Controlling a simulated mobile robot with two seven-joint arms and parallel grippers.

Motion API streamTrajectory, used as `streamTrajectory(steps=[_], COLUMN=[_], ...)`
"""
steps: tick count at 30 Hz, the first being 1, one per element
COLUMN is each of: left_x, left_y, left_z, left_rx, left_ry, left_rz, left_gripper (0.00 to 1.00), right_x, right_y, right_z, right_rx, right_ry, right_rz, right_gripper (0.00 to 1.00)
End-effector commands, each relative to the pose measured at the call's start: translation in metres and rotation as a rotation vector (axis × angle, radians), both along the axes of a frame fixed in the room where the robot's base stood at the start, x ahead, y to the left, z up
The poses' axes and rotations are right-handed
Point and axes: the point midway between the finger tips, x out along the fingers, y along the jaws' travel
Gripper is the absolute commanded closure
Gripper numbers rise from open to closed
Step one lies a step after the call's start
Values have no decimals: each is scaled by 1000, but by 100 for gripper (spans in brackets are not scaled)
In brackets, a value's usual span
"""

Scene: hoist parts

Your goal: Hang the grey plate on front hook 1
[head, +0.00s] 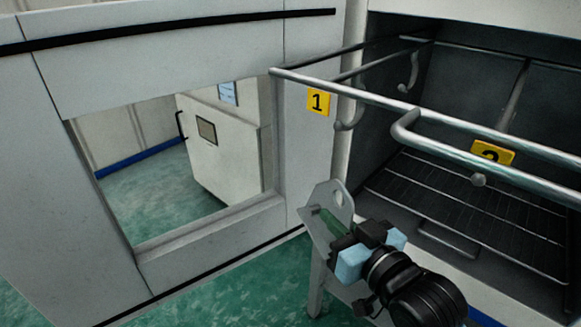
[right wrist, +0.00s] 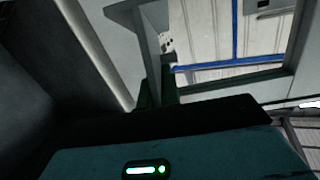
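The grey plate (head: 317,226) is in the head view, below and slightly left of front hook 1 (head: 349,120), with clear space between them. It has a hole near its upper end. My right gripper (head: 331,221) is shut on the plate; the fingers cover part of it. In the right wrist view, the plate (right wrist: 150,45) rises from between the dark green fingers (right wrist: 157,88). The hook hangs beside the yellow label 1 (head: 318,102) and is empty. My left gripper is out of view.
A metal rail frame (head: 440,118) runs above and right of the plate. A second label (head: 492,152) and another hook (head: 410,75) are to the right. An open oven-like chamber with a wire rack (head: 470,210) lies behind. A panel with a window opening (head: 205,225) stands left.

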Motion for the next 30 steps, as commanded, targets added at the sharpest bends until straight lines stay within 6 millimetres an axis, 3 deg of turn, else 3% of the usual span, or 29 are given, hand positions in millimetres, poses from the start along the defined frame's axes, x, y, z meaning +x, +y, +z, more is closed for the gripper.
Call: streamTrajectory(steps=[1,3,9,12,18,30], left_x=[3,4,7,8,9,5], left_y=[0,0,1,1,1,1], left_z=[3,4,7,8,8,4], left_rx=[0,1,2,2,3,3], left_ry=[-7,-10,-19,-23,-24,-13], left_rz=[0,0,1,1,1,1], left_gripper=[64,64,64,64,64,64], right_x=[0,-3,-17,-24,-30,-25], right_y=[12,28,61,71,78,74], right_z=[29,53,106,121,131,129], right_rx=[23,50,115,137,153,160], right_ry=[-40,-61,-97,-104,-106,-98], right_rz=[57,133,308,361,401,404], right_gripper=[100,100,100,100,100,100])
